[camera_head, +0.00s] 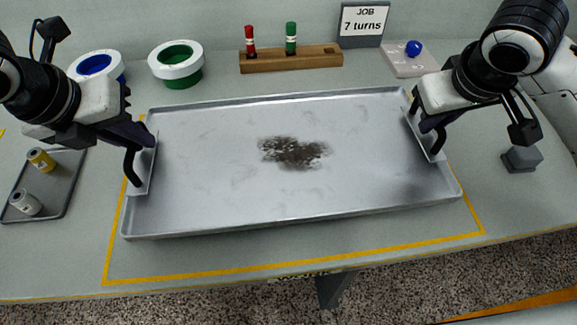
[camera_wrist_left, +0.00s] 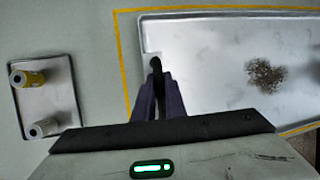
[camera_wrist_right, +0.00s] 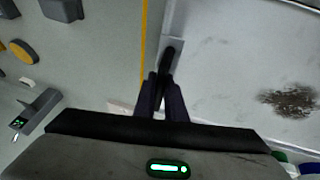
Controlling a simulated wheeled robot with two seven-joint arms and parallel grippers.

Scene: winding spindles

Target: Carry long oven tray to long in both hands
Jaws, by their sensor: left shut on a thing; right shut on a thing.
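The long grey oven tray (camera_head: 210,200) has a brown-black stain (camera_head: 293,152) in its middle and a dark handle at each short end. My left gripper (camera_head: 138,138) is shut on the left handle (camera_head: 131,168); the left wrist view shows this handle (camera_wrist_left: 156,66) between the fingers. My right gripper (camera_head: 426,122) is shut on the right handle (camera_head: 439,142), which also shows in the right wrist view (camera_wrist_right: 167,62). The tray looks about level, over a yellow outline (camera_head: 290,267) on the table. I cannot tell whether it touches the table.
Behind the tray are a blue-centred ring (camera_head: 112,60), a green-centred ring (camera_head: 190,72), a wooden rack (camera_head: 275,62) with red and green spindles, and a "7 turns" sign (camera_head: 362,22). A small tray (camera_head: 62,185) with two spools lies left. A grey block (camera_head: 522,158) is right.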

